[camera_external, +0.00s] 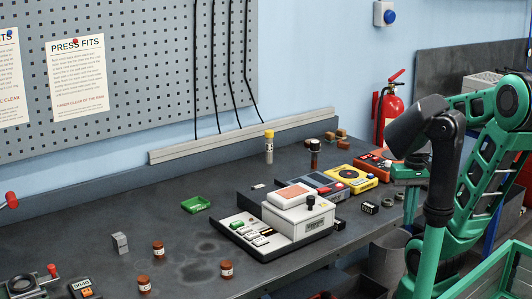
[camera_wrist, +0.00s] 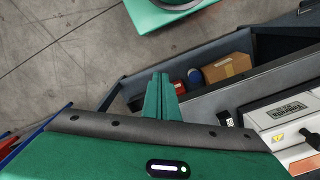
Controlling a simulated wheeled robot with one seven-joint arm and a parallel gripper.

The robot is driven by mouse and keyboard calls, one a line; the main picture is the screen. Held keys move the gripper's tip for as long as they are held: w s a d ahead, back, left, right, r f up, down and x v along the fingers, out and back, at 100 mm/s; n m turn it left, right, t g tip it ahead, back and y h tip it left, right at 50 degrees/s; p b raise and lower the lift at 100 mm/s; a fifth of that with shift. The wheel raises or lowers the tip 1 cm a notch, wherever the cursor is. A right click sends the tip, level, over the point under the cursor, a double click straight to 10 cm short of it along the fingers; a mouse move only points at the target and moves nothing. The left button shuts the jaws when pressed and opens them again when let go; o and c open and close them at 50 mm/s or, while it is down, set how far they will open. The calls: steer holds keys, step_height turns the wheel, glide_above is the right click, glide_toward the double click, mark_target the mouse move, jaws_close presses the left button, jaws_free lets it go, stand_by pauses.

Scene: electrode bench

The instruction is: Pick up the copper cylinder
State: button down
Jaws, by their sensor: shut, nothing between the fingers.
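My gripper (camera_wrist: 160,76) shows in the wrist view as two green fingers shut together with nothing between them. Beyond them are a dark open bin and bare floor. In the external view my arm is at the right, and I cannot make out the fingertips clearly. Several small copper-brown blocks or cylinders (camera_external: 341,134) lie at the back of the bench, too small to tell which is the copper cylinder. Three red-brown jars with pale labels (camera_external: 158,250) stand at the front left, apart from my gripper. No copper cylinder shows in the wrist view.
A white bench instrument (camera_external: 298,215) stands mid-bench, with a yellow device (camera_external: 351,178) behind it. A green tray (camera_external: 196,204) and a grey block (camera_external: 120,243) lie left. The dark bin (camera_wrist: 268,48) holds a cardboard box (camera_wrist: 227,68). The bench between jars and instrument is clear.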

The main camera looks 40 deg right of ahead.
steer(key=c, duration=2.4)
jaws_free()
steer(key=shift+c, duration=0.2)
steer(key=o, duration=1)
steer(key=shift+o, duration=0.2)
